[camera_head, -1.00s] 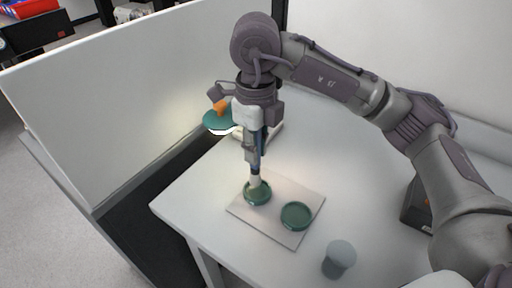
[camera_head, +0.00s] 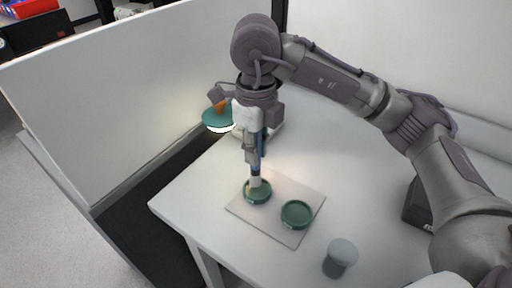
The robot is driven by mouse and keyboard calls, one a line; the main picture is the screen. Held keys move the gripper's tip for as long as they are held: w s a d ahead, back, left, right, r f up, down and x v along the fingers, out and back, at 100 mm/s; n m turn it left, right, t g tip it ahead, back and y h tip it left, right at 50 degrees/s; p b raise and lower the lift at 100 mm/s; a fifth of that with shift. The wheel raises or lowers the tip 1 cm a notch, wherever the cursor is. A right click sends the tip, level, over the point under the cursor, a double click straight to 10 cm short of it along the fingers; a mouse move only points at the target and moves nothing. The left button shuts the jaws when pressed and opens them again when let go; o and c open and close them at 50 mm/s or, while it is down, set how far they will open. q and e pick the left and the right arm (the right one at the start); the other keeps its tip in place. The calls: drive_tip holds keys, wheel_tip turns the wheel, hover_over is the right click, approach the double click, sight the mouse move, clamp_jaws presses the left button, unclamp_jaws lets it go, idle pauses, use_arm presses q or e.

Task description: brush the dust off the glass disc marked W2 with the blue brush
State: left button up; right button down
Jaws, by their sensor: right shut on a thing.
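My right gripper (camera_head: 254,152) points down over the table and is shut on the blue brush (camera_head: 256,172). The brush is upright, and its pale bristle end is at the left one of two round green holders (camera_head: 265,199). It looks to be touching inside that holder. The right green holder (camera_head: 297,214) stands uncovered beside it. A disc marking such as W2 is too small to read, so I cannot tell which holder has that disc. Dust cannot be made out either. My left gripper is not in view.
Both holders stand on a pale square mat (camera_head: 282,234). A grey round-topped object (camera_head: 341,252) stands near the table's front edge. A white partition (camera_head: 110,110) borders the table's left.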

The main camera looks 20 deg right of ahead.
drive_tip(key=shift+s, duration=0.2)
drive_tip(key=shift+s, duration=0.25)
drive_tip(key=shift+s+f+b, duration=0.1)
drive_tip(key=shift+s+b, duration=0.55)
drive_tip(key=shift+s, duration=0.3)
drive_tip(key=shift+s, duration=0.35)
drive_tip(key=shift+r, duration=0.6)
drive_tip(key=shift+w, duration=0.1)
drive_tip(key=shift+w, duration=1.65)
